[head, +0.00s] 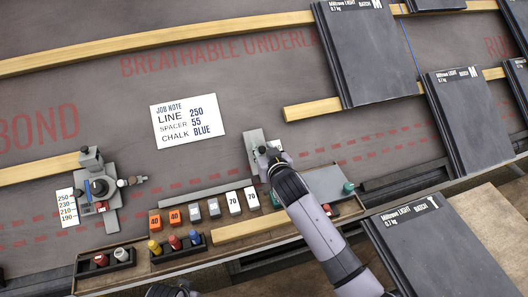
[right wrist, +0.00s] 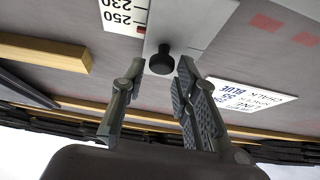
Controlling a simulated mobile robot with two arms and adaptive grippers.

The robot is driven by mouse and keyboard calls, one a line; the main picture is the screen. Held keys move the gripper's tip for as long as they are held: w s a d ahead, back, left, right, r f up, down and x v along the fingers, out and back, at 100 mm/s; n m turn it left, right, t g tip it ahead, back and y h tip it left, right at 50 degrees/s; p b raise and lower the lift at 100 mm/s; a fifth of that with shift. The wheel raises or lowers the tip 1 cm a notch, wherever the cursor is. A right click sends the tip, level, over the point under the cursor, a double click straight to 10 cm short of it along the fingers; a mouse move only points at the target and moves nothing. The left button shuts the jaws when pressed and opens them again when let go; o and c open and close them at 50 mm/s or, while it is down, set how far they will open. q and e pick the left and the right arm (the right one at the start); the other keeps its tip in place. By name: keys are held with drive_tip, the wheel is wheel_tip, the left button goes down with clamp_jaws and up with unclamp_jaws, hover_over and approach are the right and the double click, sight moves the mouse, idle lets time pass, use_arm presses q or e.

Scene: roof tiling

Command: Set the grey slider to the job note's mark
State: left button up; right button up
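The grey slider (head: 254,143) is a flat plate at mid-picture in the head view, partly hidden by my right gripper (head: 268,158). In the right wrist view the grey plate (right wrist: 205,22) carries a black knob (right wrist: 162,62) beside a white scale (right wrist: 126,14) showing 250 and 230. My right gripper (right wrist: 160,64) is open there, with its fingertips on either side of the knob and no clear contact. The slider's exact reading cannot be told. The job note (head: 188,120) reads LINE 250, SPACER 55, CHALK BLUE. A dark part of mine at the bottom edge may be my left gripper (head: 172,292).
A second device (head: 97,187) with a scale (head: 67,209) stands at the left. A tool tray (head: 143,271) with spacer blocks (head: 234,202) and chalk bottles lies in front. Tile stacks (head: 368,55) stand at the right. Wooden battens (head: 150,40) cross the underlay.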

drive_tip(key=shift+o, duration=1.1)
drive_tip(key=shift+s+f, duration=0.1)
drive_tip(key=shift+s+d, duration=0.15)
drive_tip(key=shift+s, duration=0.25)
drive_tip(key=v, duration=1.1)
drive_tip(key=shift+r, duration=0.2)
